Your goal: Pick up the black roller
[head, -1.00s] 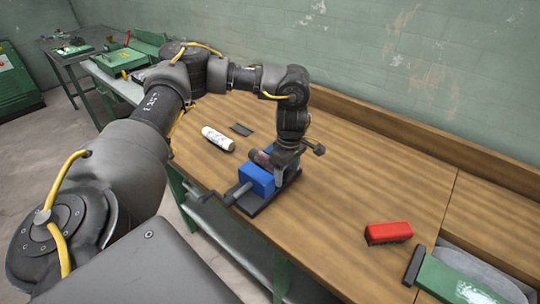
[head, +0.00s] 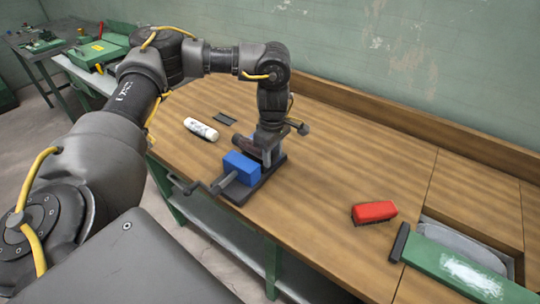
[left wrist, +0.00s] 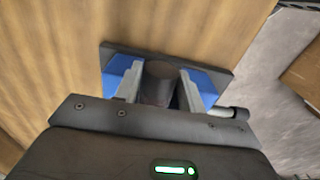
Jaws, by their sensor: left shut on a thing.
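The black roller (left wrist: 160,82) is a dark cylinder, seen in the left wrist view between the two grey fingers. In the head view its dark brownish end (head: 249,146) shows beside the fingers. My left gripper (head: 266,152) points down and is shut on the roller. It is at the vise, with blue blocks (head: 242,168) and a dark base. In the left wrist view the blue blocks (left wrist: 119,75) flank the fingers (left wrist: 160,88). I cannot tell whether the roller still touches the vise. My right gripper is out of view.
A white bottle (head: 201,130) and a small dark flat piece (head: 225,118) lie left of the vise. A red brush (head: 374,212) lies to the right, near a green tool (head: 455,264). The wood bench (head: 330,175) is clear between vise and brush. A wall stands behind.

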